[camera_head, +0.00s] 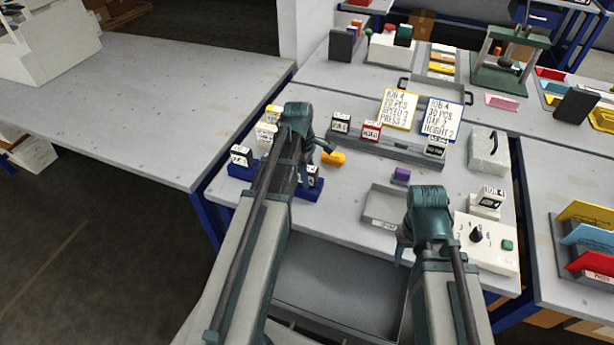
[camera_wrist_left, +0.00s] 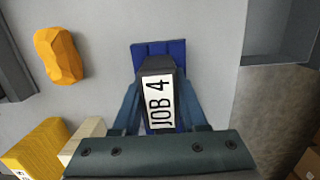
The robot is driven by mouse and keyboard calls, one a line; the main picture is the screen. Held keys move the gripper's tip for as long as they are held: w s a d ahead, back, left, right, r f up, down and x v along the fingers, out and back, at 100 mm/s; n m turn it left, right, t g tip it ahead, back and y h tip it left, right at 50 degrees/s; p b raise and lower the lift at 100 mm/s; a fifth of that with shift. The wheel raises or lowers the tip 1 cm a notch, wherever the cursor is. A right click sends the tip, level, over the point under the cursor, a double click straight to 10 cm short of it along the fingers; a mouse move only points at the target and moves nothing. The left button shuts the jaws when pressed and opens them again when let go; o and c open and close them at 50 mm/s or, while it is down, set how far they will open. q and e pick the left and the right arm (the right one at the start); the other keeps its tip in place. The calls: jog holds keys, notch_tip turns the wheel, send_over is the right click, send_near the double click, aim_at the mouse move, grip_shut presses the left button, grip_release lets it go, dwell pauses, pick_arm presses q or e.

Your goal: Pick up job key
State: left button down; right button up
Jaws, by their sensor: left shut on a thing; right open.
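The job key, dark with a white label reading "JOB 4" (camera_wrist_left: 160,100), stands between the two fingers of my left gripper (camera_wrist_left: 161,112) in the left wrist view. The gripper is shut on it. A blue stand (camera_wrist_left: 158,48) shows directly behind and below the key; I cannot tell whether the key still touches it. In the head view my left arm hides most of the gripper and key; the blue stand (camera_head: 310,190) shows beside the arm. My right gripper (camera_head: 403,250) is open and empty, over the table's front near the grey tray (camera_head: 385,206).
An orange block (camera_head: 333,158) lies beside the key. Other labelled keys stand on blue stands (camera_head: 241,171) to the left. A grey rack (camera_head: 375,148) holds keys behind. A purple block (camera_head: 401,176) and a dial box (camera_head: 485,242) are to the right.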

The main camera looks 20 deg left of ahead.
aim_at(309, 171)
pick_arm(q)
jog(key=shift+r+p, duration=0.75)
jog(key=shift+p, duration=0.05)
jog(key=shift+s+d+r+p, duration=0.15)
jog(key=shift+s+r+p, duration=0.1)
jog(key=shift+r+p, duration=0.35)
jog(key=shift+s+d+r+p, duration=0.15)
jog(key=shift+s+r+p, duration=0.05)
jog(key=shift+r+p, duration=0.4)
jog(key=s+d+r+p, duration=0.1)
jog(key=s+d, duration=0.9)
jog(key=d, duration=0.1)
jog(key=shift+s, duration=0.15)
